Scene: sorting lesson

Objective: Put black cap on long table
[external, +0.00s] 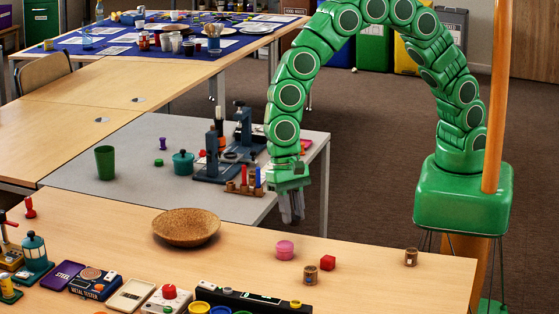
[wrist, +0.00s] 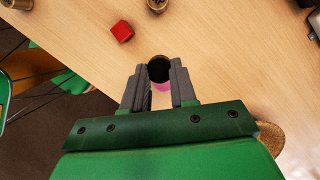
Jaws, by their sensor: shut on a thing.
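The black cap (wrist: 158,69) is a dark round piece between my fingertips in the wrist view. My gripper (wrist: 157,72) is shut on it. In the external view my gripper (external: 292,212) points down, above and apart from the front wooden table (external: 350,270); I cannot make out the cap there. A pink round container (external: 285,250) stands on this table below my gripper. It shows partly behind the cap in the wrist view (wrist: 162,87). Which table is the long one, I cannot tell for certain.
A red cube (external: 327,262), a small brown jar (external: 310,275) and another jar (external: 411,257) stand right of the pink container. A woven bowl (external: 186,228) stands left. A grey table (external: 100,165) with instruments lies behind. The front table's right end has bare wood.

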